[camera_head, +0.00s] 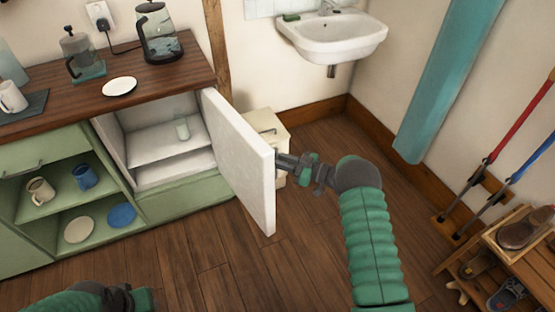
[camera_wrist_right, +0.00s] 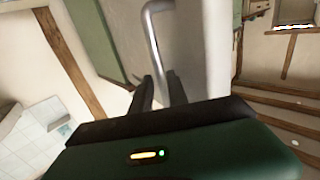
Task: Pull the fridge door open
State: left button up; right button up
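The small white fridge (camera_head: 130,135) is built into the green counter, with its door (camera_head: 240,155) swung well open to the right. Its inside shows a shelf with a glass (camera_head: 182,128) on it. My right gripper (camera_head: 283,163) is at the outer face of the door, near its free edge. In the right wrist view, a grey bar handle (camera_wrist_right: 156,40) runs down the door between my two dark fingertips (camera_wrist_right: 160,80), which close around it. The contact itself is partly hidden. My left gripper (camera_head: 130,297) shows only partly at the bottom left, away from the fridge.
The counter (camera_head: 180,70) holds a kettle (camera_head: 158,32) and a plate (camera_head: 120,86). A shoe rack (camera_head: 515,255) is at right. The floor before the fridge is clear.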

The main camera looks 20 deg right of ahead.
jog(key=shift+s+d, duration=0.1)
jog(key=p+v, duration=0.2)
jog(key=v, duration=1.4)
jog(key=shift+s+d, duration=0.25)
jog(key=shift+d, duration=0.05)
